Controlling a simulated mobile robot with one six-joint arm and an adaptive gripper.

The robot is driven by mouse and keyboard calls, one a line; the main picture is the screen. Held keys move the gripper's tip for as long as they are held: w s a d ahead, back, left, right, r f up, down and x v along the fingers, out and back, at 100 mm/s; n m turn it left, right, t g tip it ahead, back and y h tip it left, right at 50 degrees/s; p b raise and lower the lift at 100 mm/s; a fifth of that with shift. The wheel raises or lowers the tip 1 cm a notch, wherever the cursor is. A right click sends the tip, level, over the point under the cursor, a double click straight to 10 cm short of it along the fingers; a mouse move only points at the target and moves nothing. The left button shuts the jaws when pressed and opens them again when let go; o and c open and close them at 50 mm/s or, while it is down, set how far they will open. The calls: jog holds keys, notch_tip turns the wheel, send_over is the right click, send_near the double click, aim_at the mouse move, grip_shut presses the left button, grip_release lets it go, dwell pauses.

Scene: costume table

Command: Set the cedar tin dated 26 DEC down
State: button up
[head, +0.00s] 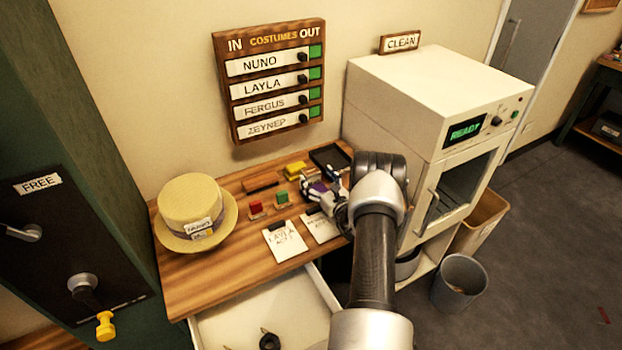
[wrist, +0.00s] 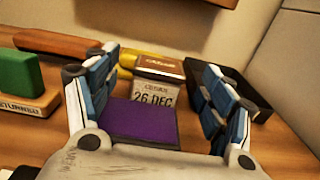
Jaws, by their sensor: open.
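The cedar tin (wrist: 155,92) has a brown top marked CEDAR and a pale front label reading 26 DEC. In the wrist view it sits between and just beyond my open fingers, with clear gaps to both sides. It seems to rest on the table, but its base is hidden behind a purple pad (wrist: 145,122). My gripper (wrist: 161,62) is open and low over the table. In the head view my gripper (head: 328,192) is at the right part of the table, and I cannot make out the tin there.
A black tray (wrist: 262,105) lies right of the tin, and a yellow item (wrist: 126,58) is behind it. A green stamp (wrist: 20,78) and a wooden bar (wrist: 65,43) are left. A straw hat (head: 190,200), cards (head: 284,241) and an open drawer (head: 255,318) are nearby.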

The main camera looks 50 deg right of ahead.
aim_at(311, 171)
jog(key=x, duration=0.2)
jog(key=b+x, duration=0.1)
jog(key=x, duration=0.1)
jog(key=shift+f, duration=0.2)
jog(key=shift+w+r, duration=0.1)
jog(key=shift+w, duration=0.05)
jog(key=shift+c, duration=0.4)
jog(key=c, duration=1.2)
jog(key=shift+r, duration=0.15)
